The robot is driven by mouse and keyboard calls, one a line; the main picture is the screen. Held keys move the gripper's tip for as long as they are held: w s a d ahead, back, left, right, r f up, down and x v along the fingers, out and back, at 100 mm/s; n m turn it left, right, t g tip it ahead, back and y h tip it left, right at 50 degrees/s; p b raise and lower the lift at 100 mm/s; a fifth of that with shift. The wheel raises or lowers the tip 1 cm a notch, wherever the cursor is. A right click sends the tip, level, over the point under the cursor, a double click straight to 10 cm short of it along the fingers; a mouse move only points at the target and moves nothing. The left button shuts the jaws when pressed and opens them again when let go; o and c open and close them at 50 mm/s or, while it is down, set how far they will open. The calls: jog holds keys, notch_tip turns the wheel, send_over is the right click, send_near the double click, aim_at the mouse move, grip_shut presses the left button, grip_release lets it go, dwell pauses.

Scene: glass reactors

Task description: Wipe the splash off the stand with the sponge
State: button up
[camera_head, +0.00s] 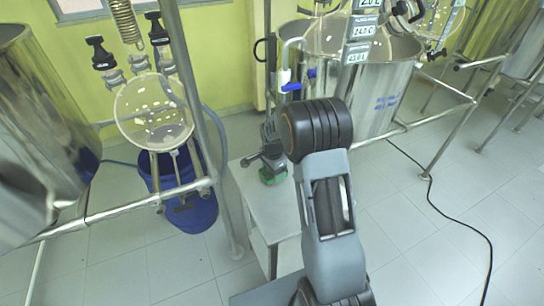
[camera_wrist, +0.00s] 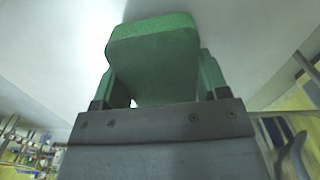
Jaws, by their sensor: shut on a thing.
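The green sponge (camera_wrist: 152,50) is in my gripper, which shows in the wrist view (camera_wrist: 158,75) with a finger on each side of it. In the head view my gripper (camera_head: 272,172) points down over the pale grey stand (camera_head: 262,208), at its far part. The green at the fingers there is too small to tell sponge from fingertips. The wrist view shows a plain pale surface beyond the sponge; I cannot tell whether they touch. I see no splash in either view; part of the stand top is hidden behind my arm.
A blue bucket (camera_head: 188,212) stands left of the stand, under a round glass vessel (camera_head: 152,112) on a metal frame (camera_head: 205,130). A large steel vessel (camera_head: 370,95) stands behind. A black cable (camera_head: 462,226) lies on the open tiled floor to the right.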

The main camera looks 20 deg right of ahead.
notch_tip(320, 180, up, 3)
jog(key=shift+d+f+p, duration=0.1)
jog(key=shift+p, duration=0.4)
jog(key=shift+r+p, duration=1.5)
jog(key=shift+r, duration=0.7)
